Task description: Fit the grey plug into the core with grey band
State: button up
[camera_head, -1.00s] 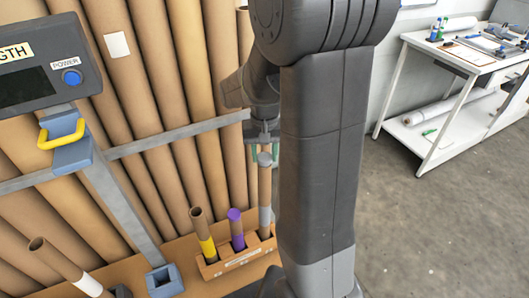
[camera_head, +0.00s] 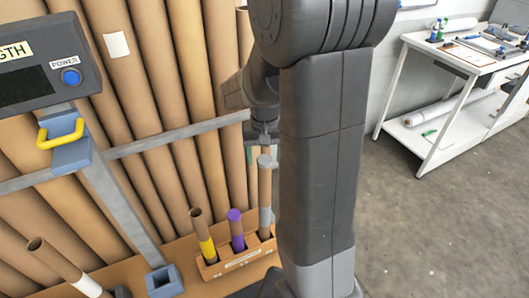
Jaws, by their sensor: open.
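The core with grey band (camera_head: 265,190) stands upright in the right-hand slot of a wooden rack, with its grey band low down. The grey plug (camera_head: 265,160) sits at the core's top end; how deep it is in cannot be told at this size. My gripper (camera_head: 263,154) points down around the plug, with its fingers apart on either side of it. My own arm partly hides the gripper's right side and the space right of the core.
The wooden rack (camera_head: 236,262) also holds a core with yellow band (camera_head: 206,245) and a purple-banded core with a purple top (camera_head: 236,228). Tall brown tubes (camera_head: 185,80) lean behind a grey rail (camera_head: 180,134). A blue-grey post with a yellow handle (camera_head: 60,142) stands left.

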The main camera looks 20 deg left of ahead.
notch_tip(320, 180, up, 14)
dwell(0.5)
jog(key=shift+f, duration=0.2)
notch_tip(320, 180, down, 14)
jog(key=shift+r, duration=0.45)
dwell(0.4)
